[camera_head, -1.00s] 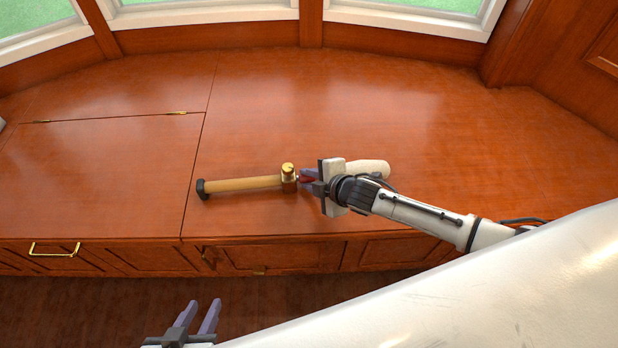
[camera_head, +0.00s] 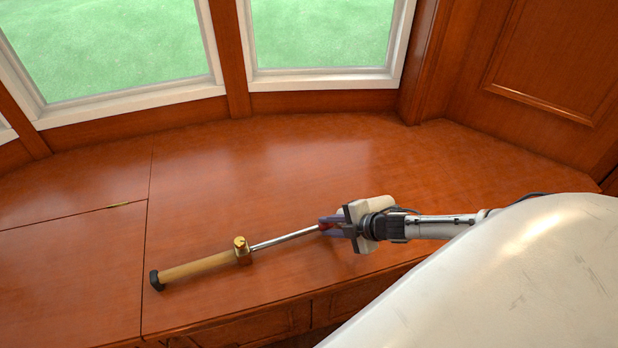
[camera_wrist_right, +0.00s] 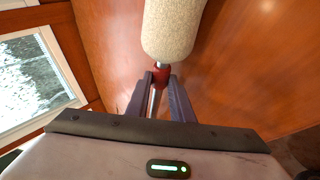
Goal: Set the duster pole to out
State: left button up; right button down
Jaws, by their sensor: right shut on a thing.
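The duster pole lies on the wooden bench top, with a tan handle (camera_head: 200,268), a dark end cap at lower left and a brass collar with a knob (camera_head: 242,250). A bare silver rod (camera_head: 285,238) runs from the collar to my right gripper (camera_head: 330,227). That gripper is shut on the pole by its red ferrule; in the right wrist view the ferrule (camera_wrist_right: 161,75) and rod sit between the fingers (camera_wrist_right: 158,97). The cream duster head (camera_wrist_right: 172,28) lies beyond the fingers, and in the head view it is partly hidden behind the gripper. My left gripper is out of view.
The wooden bench top (camera_head: 230,180) is clear around the pole. Windows (camera_head: 320,35) and wood panelling (camera_head: 545,60) border its back and right.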

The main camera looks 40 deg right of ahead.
jog(key=shift+s+d, duration=0.2)
jog(key=shift+d, duration=0.65)
jog(key=c, duration=1.8)
grip_release()
jog(key=shift+s+r, duration=0.15)
jog(key=shift+s, duration=0.1)
jog(key=p+v, duration=0.3)
jog(key=v, duration=0.6)
jog(key=shift+s+d+r, duration=0.1)
jog(key=shift+s+r, duration=0.15)
jog(key=shift+r, duration=0.1)
